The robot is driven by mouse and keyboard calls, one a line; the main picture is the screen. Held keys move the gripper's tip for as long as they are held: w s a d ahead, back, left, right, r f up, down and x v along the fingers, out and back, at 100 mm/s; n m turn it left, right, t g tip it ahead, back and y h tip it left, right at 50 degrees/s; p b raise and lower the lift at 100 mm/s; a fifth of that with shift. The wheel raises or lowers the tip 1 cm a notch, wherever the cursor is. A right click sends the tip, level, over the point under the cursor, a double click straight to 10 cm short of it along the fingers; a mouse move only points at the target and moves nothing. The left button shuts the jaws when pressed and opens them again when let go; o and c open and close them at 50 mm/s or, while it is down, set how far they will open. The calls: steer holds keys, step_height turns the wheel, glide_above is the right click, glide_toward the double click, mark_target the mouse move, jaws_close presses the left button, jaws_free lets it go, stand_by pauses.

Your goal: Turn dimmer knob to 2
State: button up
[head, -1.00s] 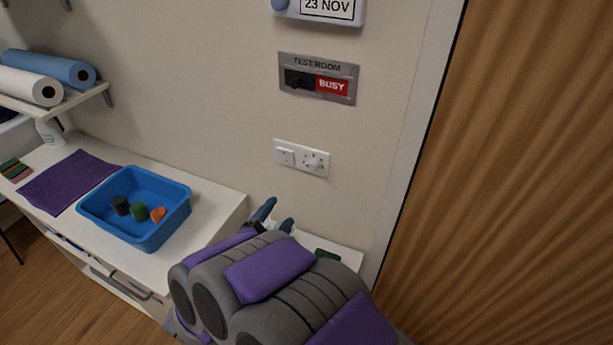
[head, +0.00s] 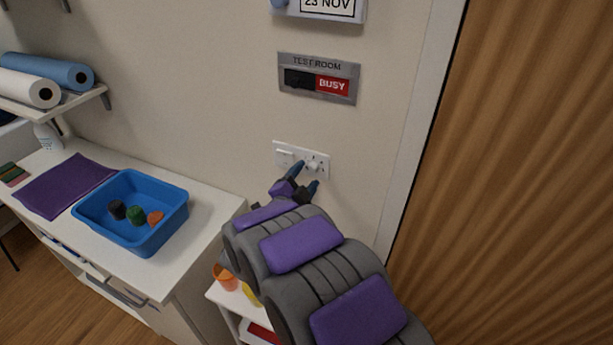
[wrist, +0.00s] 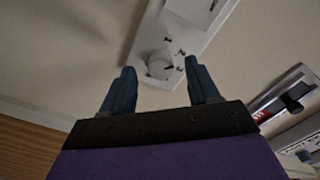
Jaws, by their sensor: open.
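The white dimmer plate (head: 285,147) is on the wall below the test room sign, with a switch on its left and a round knob (head: 313,166) on its right. In the wrist view the knob (wrist: 160,64) shows numerals around it, among them what looks like a 2; a dark pointer mark sits on its edge near the numerals. My gripper (head: 306,176) is open at the lower edge of the plate. In the wrist view its two dark blue fingers (wrist: 158,82) are apart, with the knob just beyond and between their tips. I cannot tell whether they touch it.
A grey sign (head: 318,63) reading TEST ROOM and BUSY is above the plate. A wooden door (head: 510,200) is on the right. A low shelf with orange and yellow items is below my arm.

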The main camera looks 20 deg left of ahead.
steer(key=shift+w+d, duration=0.1)
steer(key=shift+w, duration=0.9)
steer(key=c, duration=1)
